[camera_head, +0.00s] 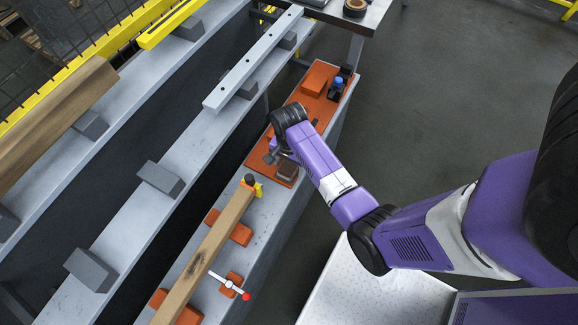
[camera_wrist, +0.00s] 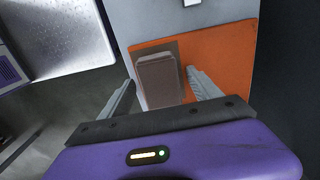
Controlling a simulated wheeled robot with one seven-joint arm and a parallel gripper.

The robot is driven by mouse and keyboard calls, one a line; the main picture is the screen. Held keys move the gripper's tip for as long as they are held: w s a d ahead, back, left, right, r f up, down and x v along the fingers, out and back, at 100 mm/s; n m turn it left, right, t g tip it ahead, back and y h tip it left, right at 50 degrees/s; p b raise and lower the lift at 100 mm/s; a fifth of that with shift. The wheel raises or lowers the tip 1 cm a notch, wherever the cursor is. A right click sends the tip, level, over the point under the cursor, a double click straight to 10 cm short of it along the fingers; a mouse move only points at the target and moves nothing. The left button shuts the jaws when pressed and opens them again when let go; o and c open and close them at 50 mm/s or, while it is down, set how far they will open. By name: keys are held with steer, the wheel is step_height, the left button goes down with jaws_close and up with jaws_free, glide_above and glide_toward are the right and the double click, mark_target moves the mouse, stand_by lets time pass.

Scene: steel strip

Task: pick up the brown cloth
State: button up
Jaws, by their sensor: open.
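The brown cloth (camera_wrist: 160,82) looks like a small folded block and lies on an orange mat (camera_wrist: 222,60) in the wrist view. In the head view the cloth (camera_head: 288,171) is at the near end of the mat (camera_head: 262,152), partly beside my gripper. My gripper (camera_head: 277,154) points down over the mat. In the wrist view my gripper (camera_wrist: 160,77) is open, with one finger to each side of the cloth. I cannot tell how far above the mat the fingertips are. The gripper is empty.
A wooden beam (camera_head: 205,256) rests on orange blocks close to the mat's near end, with a yellow clamp and dark knob (camera_head: 250,182) at its tip. An orange block (camera_head: 315,82) and a blue-capped bottle (camera_head: 337,88) stand at the far end. Open floor (camera_head: 440,90) lies right.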

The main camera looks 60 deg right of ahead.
mark_target(289, 166)
steer(key=c, duration=1.5)
steer(key=shift+o, duration=0.2)
steer(key=shift+r, duration=0.15)
step_height(289, 166, up, 20)
steer(key=p, duration=0.4)
steer(key=shift+p, duration=0.4)
